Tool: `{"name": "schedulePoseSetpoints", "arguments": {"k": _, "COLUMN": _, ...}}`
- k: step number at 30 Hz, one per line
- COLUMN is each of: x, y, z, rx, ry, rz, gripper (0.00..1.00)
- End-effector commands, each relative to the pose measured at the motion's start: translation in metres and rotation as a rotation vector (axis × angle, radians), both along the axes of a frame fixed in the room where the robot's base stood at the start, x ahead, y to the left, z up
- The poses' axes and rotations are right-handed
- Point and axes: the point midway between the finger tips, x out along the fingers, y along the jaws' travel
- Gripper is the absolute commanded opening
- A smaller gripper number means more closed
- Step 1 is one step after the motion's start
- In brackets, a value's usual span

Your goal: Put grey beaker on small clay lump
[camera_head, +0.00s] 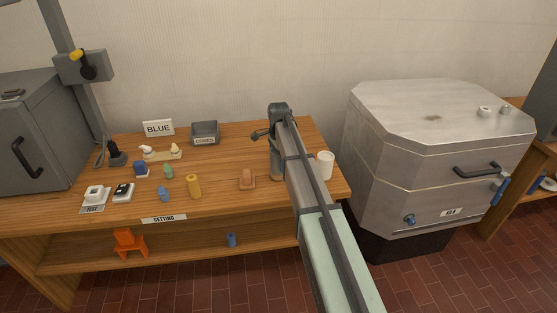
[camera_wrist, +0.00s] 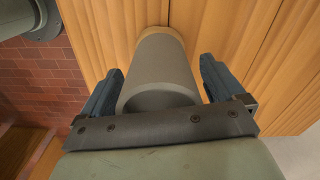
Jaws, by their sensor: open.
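The grey beaker (camera_wrist: 163,62) stands on the wooden bench between the two blue-grey fingers of my gripper (camera_wrist: 161,68) in the wrist view. The fingers are open, one on each side, with a visible gap at least on the right. In the head view the beaker (camera_head: 276,163) is partly hidden by my arm, and my gripper (camera_head: 264,135) is at its upper part. A small brownish-pink clay lump (camera_head: 247,174) sits on the bench to the left of the beaker; it is not seen in the wrist view.
A white cup (camera_head: 325,164) stands right of my arm, near the bench's right end. A yellow cylinder (camera_head: 194,186) and several small blue and green pieces stand farther left. A large metal kiln (camera_head: 440,150) stands to the right.

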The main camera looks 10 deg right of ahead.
Motion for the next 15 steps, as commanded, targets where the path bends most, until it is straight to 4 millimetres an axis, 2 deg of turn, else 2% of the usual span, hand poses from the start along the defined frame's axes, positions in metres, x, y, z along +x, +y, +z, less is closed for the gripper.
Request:
{"name": "schedulePoseSetpoints", "arguments": {"k": 5, "x": 0.001, "y": 0.0, "z": 0.021, "rx": 0.0, "ry": -0.001, "rz": 0.0, "gripper": 0.95}}
{"name": "schedulePoseSetpoints", "arguments": {"k": 15, "x": 0.001, "y": 0.0, "z": 0.085, "rx": 0.0, "ry": -0.002, "rz": 0.0, "gripper": 0.95}}
